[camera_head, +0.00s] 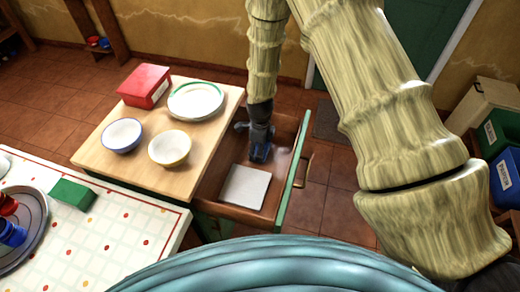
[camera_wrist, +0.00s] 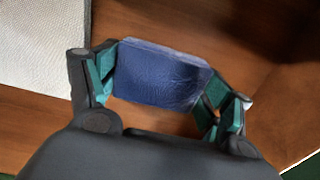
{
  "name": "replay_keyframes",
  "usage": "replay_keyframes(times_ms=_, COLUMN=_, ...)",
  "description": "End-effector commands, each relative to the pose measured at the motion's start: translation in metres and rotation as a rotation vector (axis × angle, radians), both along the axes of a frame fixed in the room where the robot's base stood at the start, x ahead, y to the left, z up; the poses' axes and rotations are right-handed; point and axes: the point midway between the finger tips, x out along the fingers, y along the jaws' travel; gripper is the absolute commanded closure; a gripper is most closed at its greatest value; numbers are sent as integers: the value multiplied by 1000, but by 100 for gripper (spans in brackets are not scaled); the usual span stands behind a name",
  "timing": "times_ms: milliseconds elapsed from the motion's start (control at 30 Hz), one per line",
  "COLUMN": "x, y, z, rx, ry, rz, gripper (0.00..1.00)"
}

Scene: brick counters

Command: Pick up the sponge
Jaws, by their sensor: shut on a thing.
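A blue block that looks like the sponge (camera_wrist: 158,76) is between the fingers of my gripper (camera_wrist: 164,92) in the wrist view. Both green-padded fingertips press on its ends, so the gripper is shut on it. In the head view my gripper (camera_head: 260,142) points down inside an open wooden drawer (camera_head: 232,211). The blue sponge (camera_head: 260,153) shows small at its tip, partly hidden by the fingers. Whether it still touches the drawer floor I cannot tell.
The drawer's green front (camera_head: 295,172) stands to the right. The wooden counter (camera_head: 112,162) holds a red box (camera_head: 144,87), a plate (camera_head: 196,101) and two bowls. A green block (camera_head: 73,194) lies on the tablecloth.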

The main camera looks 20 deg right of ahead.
Motion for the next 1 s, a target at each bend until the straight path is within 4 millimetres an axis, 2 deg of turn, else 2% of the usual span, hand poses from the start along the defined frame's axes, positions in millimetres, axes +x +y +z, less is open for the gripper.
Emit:
replay_keyframes(times_ms=267, x=1, y=0, z=19, rx=0, ry=-4, rz=-1, gripper=38)
replay_keyframes(times_ms=700, x=1, y=0, z=81, rx=0, ry=-2, rz=1, gripper=38)
replay_keyframes(times_ms=1000, x=0, y=0, z=99, rx=0, ry=0, rz=0, gripper=38)
